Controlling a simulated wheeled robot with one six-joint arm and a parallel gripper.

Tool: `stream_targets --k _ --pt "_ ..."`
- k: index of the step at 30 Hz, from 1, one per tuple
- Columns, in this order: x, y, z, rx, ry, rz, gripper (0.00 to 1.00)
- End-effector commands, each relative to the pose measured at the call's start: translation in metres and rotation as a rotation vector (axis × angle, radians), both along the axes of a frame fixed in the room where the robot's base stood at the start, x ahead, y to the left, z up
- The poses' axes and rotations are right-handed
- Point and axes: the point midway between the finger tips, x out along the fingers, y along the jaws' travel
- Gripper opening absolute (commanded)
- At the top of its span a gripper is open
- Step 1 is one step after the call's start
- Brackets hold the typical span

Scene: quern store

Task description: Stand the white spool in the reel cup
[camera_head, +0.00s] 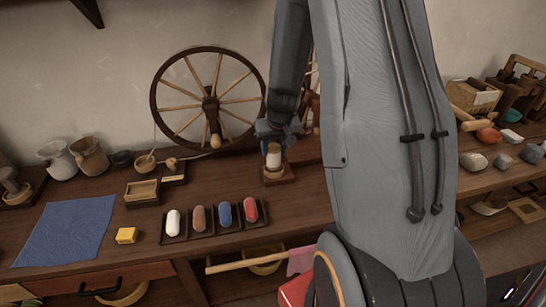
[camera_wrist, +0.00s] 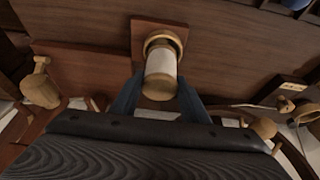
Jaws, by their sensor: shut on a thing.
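The white spool (camera_head: 274,158) has a white winding and pale wooden ends. My gripper (camera_head: 272,143) is shut on it from above and holds it about upright; the wrist view shows the spool (camera_wrist: 161,66) between the two dark fingers (camera_wrist: 158,94). The reel cup (camera_head: 274,175) is a pale ring on a square brown base, on the bench right of the spinning wheel. In the wrist view the spool's far end lies within the outline of the cup's ring (camera_wrist: 177,41). Whether the spool rests on the cup's floor is hidden.
The spinning wheel (camera_head: 210,104) stands close on the left at the back. A row of dark trays (camera_head: 230,226) holds white, brown, blue and red pieces in front. A yellow block (camera_head: 126,235), a blue cloth (camera_head: 62,232) and a small wooden box (camera_head: 142,191) lie farther left.

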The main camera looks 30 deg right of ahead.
Motion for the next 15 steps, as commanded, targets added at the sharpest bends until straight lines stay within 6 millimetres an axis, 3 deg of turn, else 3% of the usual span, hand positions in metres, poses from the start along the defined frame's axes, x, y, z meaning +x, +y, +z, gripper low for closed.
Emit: stream_targets --k 4,14,15 --pt "0.0014 -0.0003 -0.0131 -0.001 -0.002 0.0 0.18" --pt "0.0008 -0.0003 -0.014 -0.001 -0.002 0.0 0.18" --pt "0.0007 -0.0003 -0.0142 -0.001 -0.002 0.0 0.44"
